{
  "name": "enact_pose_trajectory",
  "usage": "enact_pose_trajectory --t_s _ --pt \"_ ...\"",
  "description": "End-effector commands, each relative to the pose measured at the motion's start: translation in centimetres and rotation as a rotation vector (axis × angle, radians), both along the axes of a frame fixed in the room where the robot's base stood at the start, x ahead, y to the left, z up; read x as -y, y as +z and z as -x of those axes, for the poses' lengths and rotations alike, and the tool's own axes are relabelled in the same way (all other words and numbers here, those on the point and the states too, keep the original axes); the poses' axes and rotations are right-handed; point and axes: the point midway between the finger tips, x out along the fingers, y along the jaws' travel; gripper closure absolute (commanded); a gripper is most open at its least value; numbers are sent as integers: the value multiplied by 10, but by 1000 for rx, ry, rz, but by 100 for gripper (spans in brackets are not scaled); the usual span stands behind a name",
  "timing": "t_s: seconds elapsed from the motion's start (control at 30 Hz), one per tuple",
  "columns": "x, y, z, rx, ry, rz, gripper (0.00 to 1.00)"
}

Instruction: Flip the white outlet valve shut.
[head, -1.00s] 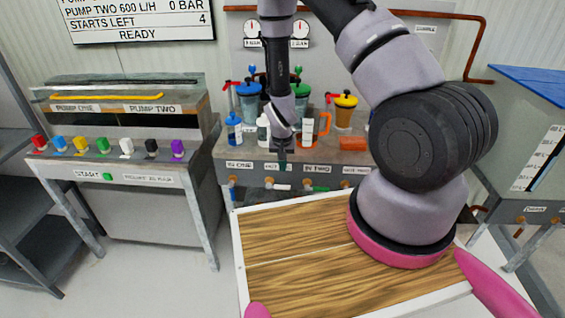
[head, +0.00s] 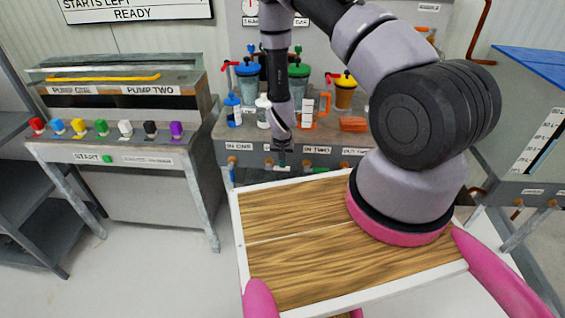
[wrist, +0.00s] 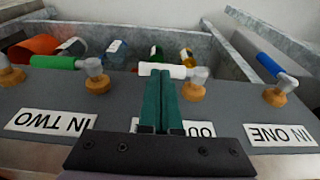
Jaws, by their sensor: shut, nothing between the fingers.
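The white outlet valve handle (wrist: 150,70) shows in the wrist view, lying roughly level and pointing left from its clear stem and brass fitting (wrist: 195,88). Its label, between IN TWO and IN ONE, is mostly hidden behind my fingers; only "OU" shows. My gripper (wrist: 162,78) is shut and empty. Its green fingers overlap the white handle in the wrist view; I cannot tell whether they touch it. In the head view my gripper (head: 282,163) hangs in front of the bench's valve row, hiding part of it.
The green handle (wrist: 54,62) of IN TWO and the blue handle (wrist: 270,64) of IN ONE flank the white one. Bottles and an orange-handled jug (head: 308,110) stand on the bench behind. A button console (head: 120,152) stands at left. My wooden-topped tray (head: 300,285) is nearer.

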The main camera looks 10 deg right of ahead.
Motion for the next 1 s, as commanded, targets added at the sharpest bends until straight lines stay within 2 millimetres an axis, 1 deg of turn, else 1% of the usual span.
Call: enact_pose_trajectory --t_s 0.17,0.37,0.73,1.0 --pt "2 -1 0 5 -2 -20 100" --pt "6 -5 1 27 -9 -86 100" --pt "13 -21 4 99 -11 -311 100" --pt "14 -34 4 160 -11 -493 100"
